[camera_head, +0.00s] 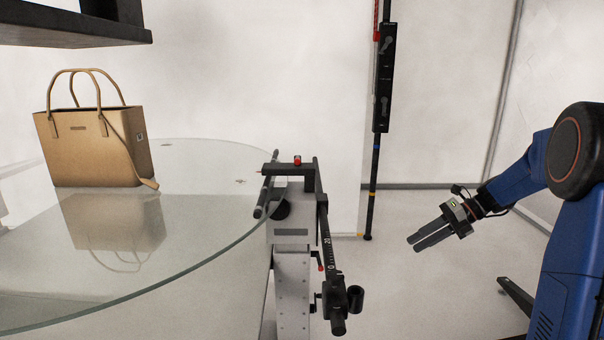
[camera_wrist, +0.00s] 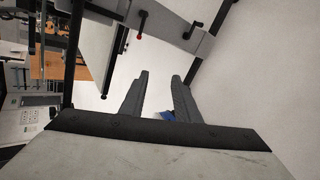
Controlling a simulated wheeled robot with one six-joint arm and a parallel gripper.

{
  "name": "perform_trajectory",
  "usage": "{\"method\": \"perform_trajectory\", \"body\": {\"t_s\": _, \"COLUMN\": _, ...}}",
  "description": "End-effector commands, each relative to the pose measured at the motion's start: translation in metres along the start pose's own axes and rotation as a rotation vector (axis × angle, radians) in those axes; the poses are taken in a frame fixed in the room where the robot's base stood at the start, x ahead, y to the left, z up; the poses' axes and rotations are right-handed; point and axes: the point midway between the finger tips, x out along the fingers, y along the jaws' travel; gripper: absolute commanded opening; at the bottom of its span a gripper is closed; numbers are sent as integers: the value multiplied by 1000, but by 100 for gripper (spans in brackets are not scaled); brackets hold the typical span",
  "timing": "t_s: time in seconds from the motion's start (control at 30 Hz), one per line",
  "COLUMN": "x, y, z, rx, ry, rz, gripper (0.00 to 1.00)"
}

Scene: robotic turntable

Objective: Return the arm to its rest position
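My gripper (camera_head: 417,242) hangs at the end of my blue arm on the right of the head view. It is to the right of the turntable and apart from it, with nothing near its fingers. In the wrist view the two dark fingers of my gripper (camera_wrist: 160,78) stand apart with a gap between them and hold nothing. A tan handbag (camera_head: 98,150) stands upright on the round glass turntable (camera_head: 200,225) at the left.
A black clamp arm with a scale (camera_head: 325,245) stands at the glass edge on a grey post (camera_head: 293,290). A dark vertical pole (camera_head: 374,185) rises behind it. A dark overhead panel (camera_head: 70,30) is at top left. Floor between the clamp and my arm looks clear.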

Motion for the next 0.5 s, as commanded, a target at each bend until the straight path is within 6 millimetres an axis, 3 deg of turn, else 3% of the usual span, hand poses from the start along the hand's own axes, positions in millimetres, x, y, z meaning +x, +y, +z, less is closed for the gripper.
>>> {"method": "perform_trajectory", "body": {"t_s": 0.27, "x": 9, "y": 33, "z": -30, "rx": -252, "ry": 52, "rz": -85, "gripper": 29}}
{"method": "perform_trajectory", "body": {"t_s": 0.5, "x": 20, "y": 74, "z": -79, "rx": -648, "ry": 157, "rz": -199, "gripper": 29}}
